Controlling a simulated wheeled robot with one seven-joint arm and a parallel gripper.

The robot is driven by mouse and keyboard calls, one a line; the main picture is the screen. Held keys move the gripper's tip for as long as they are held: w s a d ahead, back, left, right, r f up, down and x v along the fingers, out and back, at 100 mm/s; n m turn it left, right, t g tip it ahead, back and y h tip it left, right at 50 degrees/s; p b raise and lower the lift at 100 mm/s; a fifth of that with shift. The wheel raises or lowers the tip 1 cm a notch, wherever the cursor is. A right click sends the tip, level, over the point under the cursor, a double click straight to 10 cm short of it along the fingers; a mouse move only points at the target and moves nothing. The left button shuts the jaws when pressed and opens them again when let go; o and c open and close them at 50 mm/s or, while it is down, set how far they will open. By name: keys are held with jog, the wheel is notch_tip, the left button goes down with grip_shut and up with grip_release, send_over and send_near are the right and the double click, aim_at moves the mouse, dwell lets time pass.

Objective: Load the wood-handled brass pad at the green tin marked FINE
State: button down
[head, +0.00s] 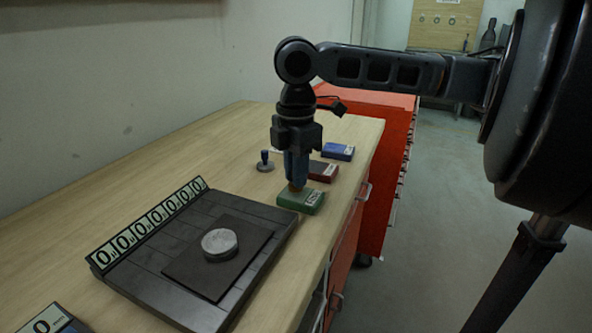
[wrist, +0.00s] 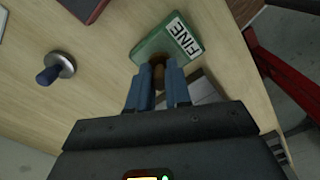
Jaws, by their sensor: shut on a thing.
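The green tin (head: 315,201) stands on the bench under my gripper (head: 297,178). Its FINE label reads clearly in the wrist view, where the tin (wrist: 150,47) lies just beyond the fingertips. My gripper (wrist: 158,82) is shut on a brown wooden handle (wrist: 158,70), upright between its blue fingers. A bit of the handle also shows below the fingers in the head view (head: 296,187). The handle's lower end is at the tin's top. The brass pad face is hidden, and I cannot tell whether it touches the tin's contents.
A red tin (head: 322,171) and a blue tin (head: 338,152) stand behind the green tin. A blue-handled pad (head: 264,162) stands to their left. A dark tray (head: 150,282) holds a black plate with a silver disc (head: 219,244). A red cabinet (head: 387,150) stands beyond the bench.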

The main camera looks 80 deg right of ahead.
jog(key=shift+f, duration=0.6)
dwell(1.6)
jog(key=shift+r, duration=0.1)
jog(key=shift+r+p, duration=2.9)
jog(key=shift+r, duration=0.6)
jog(key=shift+s, duration=0.1)
